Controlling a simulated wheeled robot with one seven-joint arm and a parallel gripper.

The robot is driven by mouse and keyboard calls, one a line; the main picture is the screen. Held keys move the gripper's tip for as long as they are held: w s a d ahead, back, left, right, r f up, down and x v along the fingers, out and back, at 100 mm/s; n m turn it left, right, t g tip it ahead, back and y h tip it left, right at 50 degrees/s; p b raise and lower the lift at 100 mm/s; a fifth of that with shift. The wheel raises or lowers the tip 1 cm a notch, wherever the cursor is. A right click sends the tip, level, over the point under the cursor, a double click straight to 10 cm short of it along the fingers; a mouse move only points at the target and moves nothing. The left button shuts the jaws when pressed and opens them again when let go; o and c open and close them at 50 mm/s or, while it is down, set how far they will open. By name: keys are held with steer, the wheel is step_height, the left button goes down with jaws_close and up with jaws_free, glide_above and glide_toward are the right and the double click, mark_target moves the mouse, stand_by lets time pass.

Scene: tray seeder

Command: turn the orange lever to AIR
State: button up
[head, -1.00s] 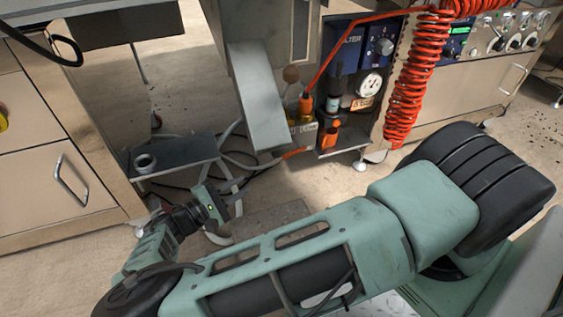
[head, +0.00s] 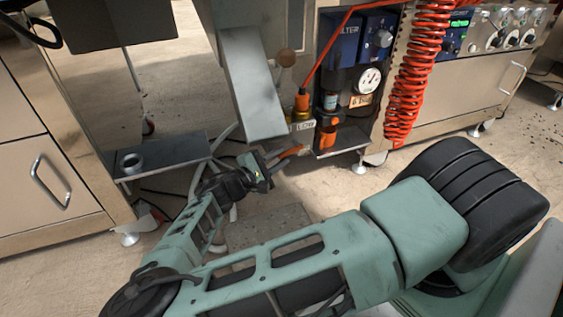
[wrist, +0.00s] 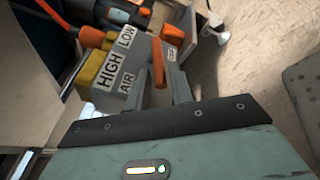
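The orange lever (wrist: 158,62) stands out from a grey valve box with HIGH, LOW and AIR labels in the wrist view. In the head view the lever (head: 288,152) points down-left toward my gripper (head: 268,166). In the wrist view my gripper (wrist: 160,84) looks open, with a grey finger on each side of the lever's near end. Gaps seem to show beside the lever; contact cannot be told. The AIR label (wrist: 126,83) is left of the lever, nearest my gripper. HIGH (wrist: 111,69) is beyond it and LOW (wrist: 126,37) farther up.
A grey slanted chute (head: 252,90) hangs just above the valve area. A small shelf with a ring (head: 162,155) is at left. A red coiled hose (head: 410,85) and a pressure gauge (head: 369,79) are at right. Pale hoses run behind my gripper.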

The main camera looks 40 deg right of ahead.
steer(key=shift+d, duration=0.65)
jaws_close()
steer(key=r+y+p, duration=0.1)
steer(key=p, duration=0.2)
steer(key=shift+w+r+p, duration=0.1)
steer(key=shift+r+p, duration=0.05)
steer(key=shift+p, duration=0.25)
steer(key=y+p, duration=0.1)
steer(key=p, duration=0.3)
steer(key=shift+r+m+p, duration=0.35)
steer(key=shift+m+p, duration=0.05)
steer(key=shift+y+p, duration=0.3)
steer(key=shift+p, duration=0.1)
steer(key=shift+a, duration=0.1)
steer(key=shift+f, duration=0.2)
